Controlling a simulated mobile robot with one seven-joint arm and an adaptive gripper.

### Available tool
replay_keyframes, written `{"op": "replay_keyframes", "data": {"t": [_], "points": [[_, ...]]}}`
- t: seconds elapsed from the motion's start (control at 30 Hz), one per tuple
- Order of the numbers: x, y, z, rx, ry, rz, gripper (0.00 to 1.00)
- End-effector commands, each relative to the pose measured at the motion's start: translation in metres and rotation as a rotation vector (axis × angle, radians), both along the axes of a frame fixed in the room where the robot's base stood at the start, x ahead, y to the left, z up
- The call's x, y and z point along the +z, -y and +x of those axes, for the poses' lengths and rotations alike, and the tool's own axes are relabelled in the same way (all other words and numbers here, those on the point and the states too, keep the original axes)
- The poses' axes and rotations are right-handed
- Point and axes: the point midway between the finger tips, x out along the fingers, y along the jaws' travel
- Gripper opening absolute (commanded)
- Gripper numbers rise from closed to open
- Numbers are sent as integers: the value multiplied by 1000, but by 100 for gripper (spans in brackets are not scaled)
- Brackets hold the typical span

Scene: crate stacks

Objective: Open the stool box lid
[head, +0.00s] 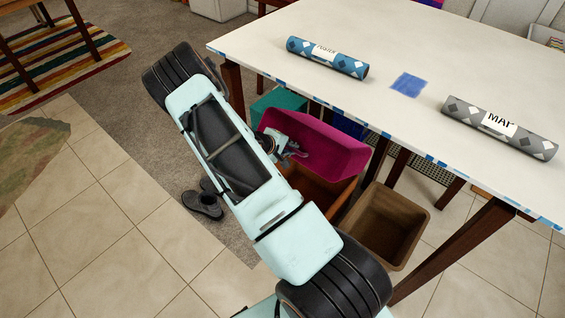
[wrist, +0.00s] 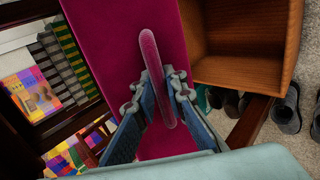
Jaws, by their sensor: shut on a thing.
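The stool box lid (head: 335,150) is magenta and tilted up under the table's near edge in the head view. It fills the middle of the wrist view (wrist: 115,25), with a long rounded magenta handle (wrist: 150,55) on it. The stool box (head: 316,188) is orange-brown, with its inside showing below the lid; its open inside also shows at the upper right of the wrist view (wrist: 240,72). My gripper (wrist: 163,92) has a finger on each side of the handle and is shut on it. In the head view, my arm partly hides the box.
A white table (head: 450,65) stands close above and behind the lid, carrying a blue poster roll (head: 327,58) and a grey map roll (head: 498,127). A brown open crate (head: 410,205) stands right of the box. Dark shoes (head: 203,204) lie on the floor to the left.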

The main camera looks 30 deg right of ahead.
Motion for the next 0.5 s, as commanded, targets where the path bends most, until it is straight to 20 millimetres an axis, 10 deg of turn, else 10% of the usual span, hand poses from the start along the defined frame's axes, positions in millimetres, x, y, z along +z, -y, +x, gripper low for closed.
{"op": "replay_keyframes", "data": {"t": [0.5], "points": [[72, 87, 33, -2, 7, -10, 0]]}}
